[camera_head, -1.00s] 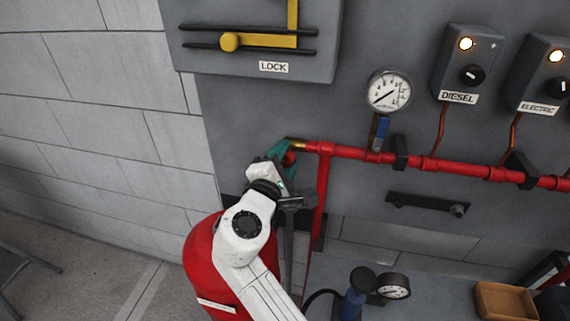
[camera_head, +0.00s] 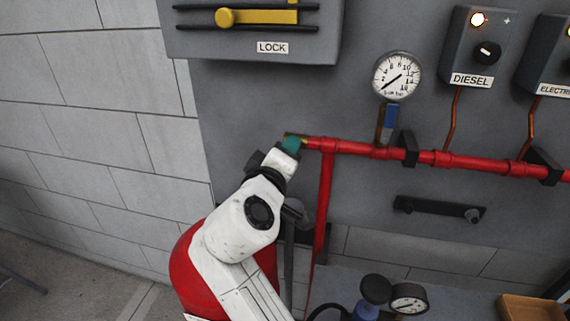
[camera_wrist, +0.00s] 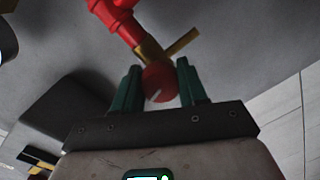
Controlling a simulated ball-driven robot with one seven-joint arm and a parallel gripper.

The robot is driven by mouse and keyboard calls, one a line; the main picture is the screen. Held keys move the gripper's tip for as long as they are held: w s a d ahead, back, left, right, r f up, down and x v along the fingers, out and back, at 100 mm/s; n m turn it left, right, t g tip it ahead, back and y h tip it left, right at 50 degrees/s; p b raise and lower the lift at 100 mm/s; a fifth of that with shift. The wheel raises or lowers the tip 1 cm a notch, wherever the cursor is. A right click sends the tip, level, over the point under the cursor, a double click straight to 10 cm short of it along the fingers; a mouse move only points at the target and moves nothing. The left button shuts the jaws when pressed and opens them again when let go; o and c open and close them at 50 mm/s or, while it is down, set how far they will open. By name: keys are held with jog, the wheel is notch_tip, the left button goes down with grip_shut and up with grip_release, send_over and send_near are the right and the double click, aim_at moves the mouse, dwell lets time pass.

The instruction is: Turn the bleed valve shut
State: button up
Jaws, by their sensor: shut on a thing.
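The bleed valve is a red round knob (camera_wrist: 158,84) with a white line on its face. It sits on a brass body (camera_wrist: 150,50) at the left end of the red pipe (camera_head: 350,147). In the wrist view, the teal fingers of my gripper (camera_wrist: 160,78) stand on both sides of the knob and are shut on it. The white line runs slantwise across the knob. In the head view, my gripper (camera_head: 291,145) is at the pipe's end and hides the knob; a bit of brass (camera_head: 303,142) shows beside it.
A pressure gauge (camera_head: 397,75) with a blue-handled valve (camera_head: 390,117) stands on the pipe. The LOCK panel (camera_head: 330,40) is above, the DIESEL box (camera_head: 470,45) at right. A grey brick wall (camera_head: 90,100) is at left.

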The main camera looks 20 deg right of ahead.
jog(key=shift+f+m+y+b, duration=0.15)
jog(key=shift+m+b, duration=0.4)
jog(key=shift+m, duration=0.15)
jog(key=shift+f+m+y+b, duration=0.1)
jog(key=shift+m+y+b, duration=0.05)
jog(key=shift+m+b, duration=0.5)
jog(key=shift+m, duration=0.25)
jog(key=o, duration=1.1)
jog(key=shift+r, duration=0.15)
jog(key=shift+c, duration=0.2)
jog(key=v, duration=1.1)
jog(key=shift+b, duration=0.3)
jog(key=shift+d, duration=0.1)
